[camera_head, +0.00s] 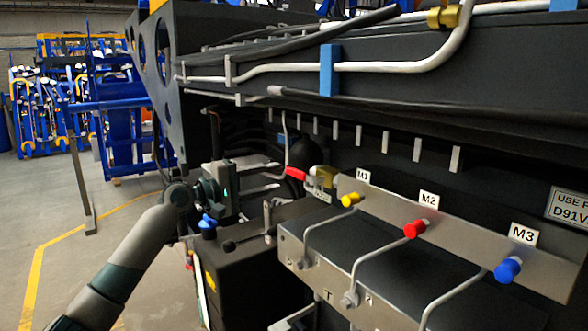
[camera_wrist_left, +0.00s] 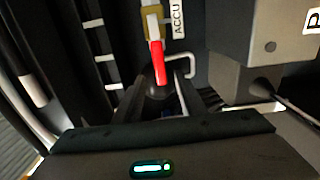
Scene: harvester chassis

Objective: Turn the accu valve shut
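The accu valve has a red handle (camera_head: 296,174), which sits left of the brass valve body (camera_head: 322,181) near the M1 label in the head view. In the left wrist view the red handle (camera_wrist_left: 158,62) hangs down from the valve, beside a white ACCU label (camera_wrist_left: 178,20). My left gripper (camera_head: 258,178) is left of the handle in the head view. In the left wrist view its dark fingers (camera_wrist_left: 158,95) are apart, with the handle's lower end showing in line with the gap. I see no contact. The right gripper is out of view.
A metal panel with yellow (camera_head: 351,199), red (camera_head: 416,228) and blue (camera_head: 508,269) caps lies right of the valve. A black ball-shaped part (camera_head: 303,152) is behind the handle. A dark block (camera_head: 250,262) stands below my gripper. Open floor lies at the left.

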